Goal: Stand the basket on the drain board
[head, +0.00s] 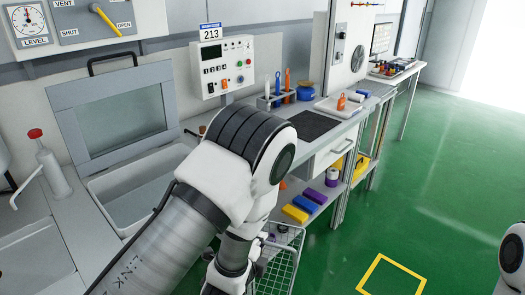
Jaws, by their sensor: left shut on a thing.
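A pale wire basket (284,262) hangs low at the bottom centre, over the green floor in front of the bench. My left gripper (262,254) is shut on the basket near its upper left side; my own arm hides much of the fingers and part of the basket. A dark flat panel (302,125) lies on the bench top, bare; I cannot tell for sure whether it is the drain board. Only a piece of my right arm shows at the lower right edge, and its gripper is out of view.
A grey basin (140,190) with its raised windowed lid (113,118) stands at the left. Coloured blocks (304,204) lie on the lower shelf.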

